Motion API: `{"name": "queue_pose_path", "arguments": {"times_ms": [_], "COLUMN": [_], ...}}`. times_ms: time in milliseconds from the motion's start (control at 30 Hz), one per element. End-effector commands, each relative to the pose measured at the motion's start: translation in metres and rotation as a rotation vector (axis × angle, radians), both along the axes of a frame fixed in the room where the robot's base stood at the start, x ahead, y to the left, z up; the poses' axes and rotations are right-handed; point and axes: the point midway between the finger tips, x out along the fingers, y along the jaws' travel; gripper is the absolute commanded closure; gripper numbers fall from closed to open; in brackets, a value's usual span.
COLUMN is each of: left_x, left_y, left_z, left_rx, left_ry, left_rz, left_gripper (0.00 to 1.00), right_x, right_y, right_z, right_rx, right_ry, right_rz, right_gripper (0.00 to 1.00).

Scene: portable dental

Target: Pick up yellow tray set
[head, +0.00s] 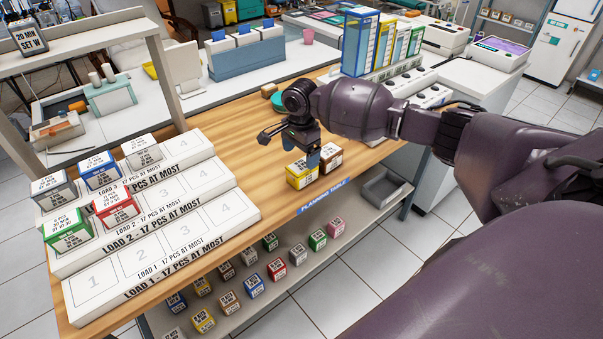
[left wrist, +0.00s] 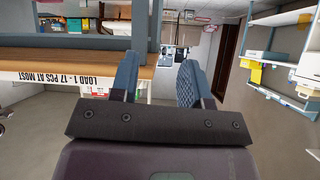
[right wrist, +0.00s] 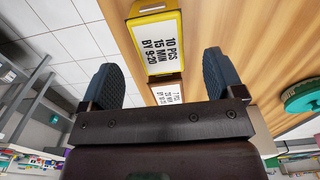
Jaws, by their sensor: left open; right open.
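The yellow tray set is a small yellow box with a white label (head: 301,174), on the wooden table near its front edge. It also shows large in the right wrist view (right wrist: 155,42). A brown box (head: 329,158) stands right beside it. My right gripper (head: 312,157) is open just above and behind these boxes; in the right wrist view the boxes appear between its fingers (right wrist: 161,68), with nothing gripped. My left gripper (left wrist: 157,70) is open and empty in its wrist view, pointing past a table edge; it is out of the head view.
White stepped load racks (head: 185,240) holding several coloured boxes stand on the table's left. More boxes, some yellow, stand on the lower shelf (head: 345,220). A green round object (head: 278,101) lies behind my right gripper. Tall binders (head: 360,42) stand at the back. The table's middle is clear.

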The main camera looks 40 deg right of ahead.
Motion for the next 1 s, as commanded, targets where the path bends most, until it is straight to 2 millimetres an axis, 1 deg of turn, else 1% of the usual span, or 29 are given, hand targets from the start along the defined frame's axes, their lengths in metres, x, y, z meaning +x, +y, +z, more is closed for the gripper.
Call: {"name": "queue_pose_path", "arguments": {"times_ms": [33,100,267,367,533,633,733,900,933,1000], "left_x": [0.0,0.0,0.004,0.003,0.001,0.0,0.002,0.005,0.005,0.005], "left_y": [0.0,0.0,-0.001,-0.001,-0.002,-0.002,-0.002,-0.003,-0.003,-0.003], "left_z": [-0.004,-0.004,-0.001,-0.003,-0.013,-0.015,-0.014,-0.009,-0.008,-0.008], "left_rx": [0.0,0.0,-0.001,-0.001,-0.001,-0.001,-0.001,-0.001,-0.001,-0.001], "left_ry": [0.004,0.004,-0.005,-0.004,0.01,0.012,0.008,-0.002,-0.003,-0.004], "left_rz": [0.0,0.0,-0.003,-0.003,-0.003,-0.004,-0.005,-0.005,-0.006,-0.006], "left_gripper": [0.57,0.57,0.57,0.57,0.57,0.57,0.57,0.57,0.57,0.57], "right_x": [-0.001,0.0,0.0,0.0,-0.001,-0.001,-0.001,-0.001,-0.001,-0.001], "right_y": [0.0,0.0,-0.001,-0.002,-0.005,-0.005,-0.005,-0.005,-0.005,-0.005], "right_z": [-0.011,-0.019,-0.026,-0.034,-0.059,-0.071,-0.075,-0.073,-0.073,-0.073], "right_rx": [0.0,0.0,-0.001,-0.001,-0.002,-0.001,-0.001,-0.001,-0.001,-0.001], "right_ry": [0.004,0.003,0.001,0.002,0.005,0.004,0.001,-0.001,-0.001,-0.001], "right_rz": [0.0,0.001,0.001,0.001,0.002,0.002,0.002,0.002,0.002,0.002], "right_gripper": [0.13,0.13,0.13,0.13,0.13,0.13,0.13,0.13,0.14,0.25]}}
